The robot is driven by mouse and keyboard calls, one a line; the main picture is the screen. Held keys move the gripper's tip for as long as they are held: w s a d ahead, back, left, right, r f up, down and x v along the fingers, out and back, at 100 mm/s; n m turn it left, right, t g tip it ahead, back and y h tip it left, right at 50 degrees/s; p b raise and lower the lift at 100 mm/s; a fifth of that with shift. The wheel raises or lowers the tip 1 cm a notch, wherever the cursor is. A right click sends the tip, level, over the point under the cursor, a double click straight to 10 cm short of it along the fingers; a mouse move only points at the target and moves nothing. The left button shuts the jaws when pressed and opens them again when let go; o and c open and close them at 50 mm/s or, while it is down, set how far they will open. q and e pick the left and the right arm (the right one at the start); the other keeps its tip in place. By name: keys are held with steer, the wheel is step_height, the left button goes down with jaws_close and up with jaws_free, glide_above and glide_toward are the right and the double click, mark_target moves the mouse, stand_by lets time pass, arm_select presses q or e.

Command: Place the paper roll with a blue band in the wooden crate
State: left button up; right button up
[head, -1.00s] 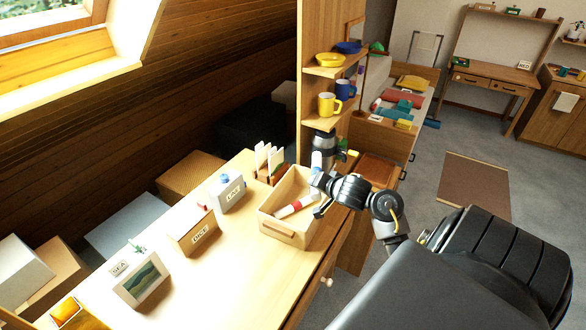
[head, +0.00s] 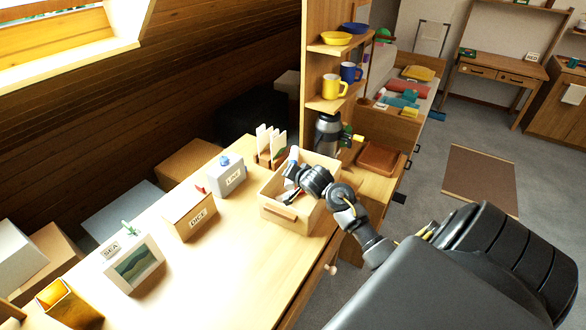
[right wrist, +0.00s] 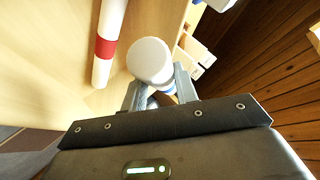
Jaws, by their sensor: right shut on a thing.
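The wooden crate (head: 297,226) stands on the far end of the light wooden bench. My right gripper (head: 290,180) reaches down into or just over it from the right. In the right wrist view, my right gripper (right wrist: 160,88) is shut on a white paper roll (right wrist: 150,60), with blue showing between the fingers. The white upper end of this roll (head: 293,154) sticks up above the gripper in the head view. A white roll with a red band (right wrist: 106,47) lies on the crate floor beside it. My left gripper is not in view.
A box marked DICE (head: 191,217), a grey box marked LINE (head: 228,177) and a picture frame (head: 133,265) stand left of the crate. An upright rack (head: 268,150) is behind it. A shelf unit with mugs (head: 335,88) rises beyond. The bench's front part is clear.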

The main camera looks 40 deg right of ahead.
steer(key=shift+f, duration=0.45)
steer(key=shift+f, duration=0.35)
steer(key=o, duration=1)
steer(key=shift+c, duration=0.2)
steer(key=shift+r, duration=0.1)
